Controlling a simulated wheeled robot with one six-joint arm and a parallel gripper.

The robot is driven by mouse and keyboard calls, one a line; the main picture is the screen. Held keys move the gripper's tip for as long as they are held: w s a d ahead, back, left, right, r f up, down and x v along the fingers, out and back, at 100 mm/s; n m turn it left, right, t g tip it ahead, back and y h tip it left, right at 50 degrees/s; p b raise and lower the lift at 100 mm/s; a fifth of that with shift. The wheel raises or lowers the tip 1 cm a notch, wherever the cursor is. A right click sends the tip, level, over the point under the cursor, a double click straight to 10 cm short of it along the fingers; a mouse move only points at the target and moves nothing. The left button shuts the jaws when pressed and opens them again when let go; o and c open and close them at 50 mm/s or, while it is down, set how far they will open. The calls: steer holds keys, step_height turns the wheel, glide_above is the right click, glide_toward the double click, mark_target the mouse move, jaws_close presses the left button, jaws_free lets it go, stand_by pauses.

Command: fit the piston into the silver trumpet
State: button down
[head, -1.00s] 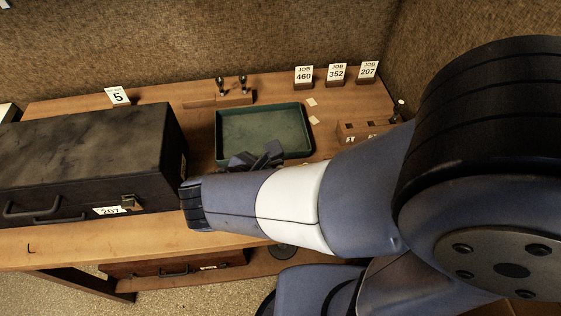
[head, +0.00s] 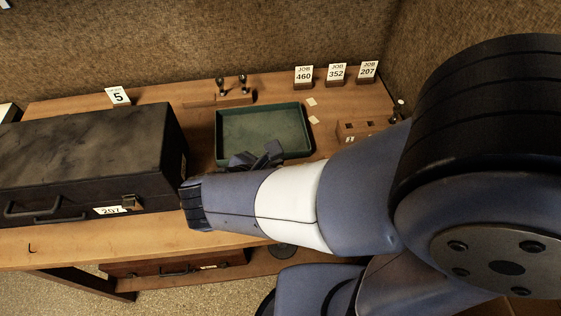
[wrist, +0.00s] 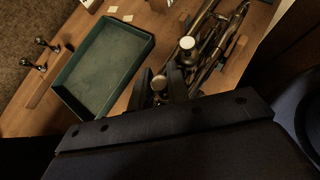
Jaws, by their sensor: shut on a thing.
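My gripper (wrist: 162,84) is low in the middle of the wrist view, shut on what looks like the piston (wrist: 159,83), whose round pale top shows between the dark fingers. The rest of the piston is hidden. The trumpet (wrist: 212,48), a cluster of metal tubes, lies just beyond and to the right of the fingers. A round pale cap (wrist: 187,43) stands up at its near side. I cannot tell whether the piston touches the trumpet. In the head view my gripper (head: 257,156) shows partly behind my arm, which hides the trumpet.
An empty green tray (head: 222,136) lies on the wooden bench (head: 60,248). A black case (head: 90,155) labelled 207 stands at left. A small stand (head: 234,98) with two upright pieces is behind the tray. Job cards (head: 336,72) stand at the back; a holed block (head: 352,130) is at right.

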steer(key=c, duration=1.3)
jaws_free()
steer(key=v, duration=1.1)
steer(key=shift+w+f, duration=0.1)
steer(key=x, duration=1.1)
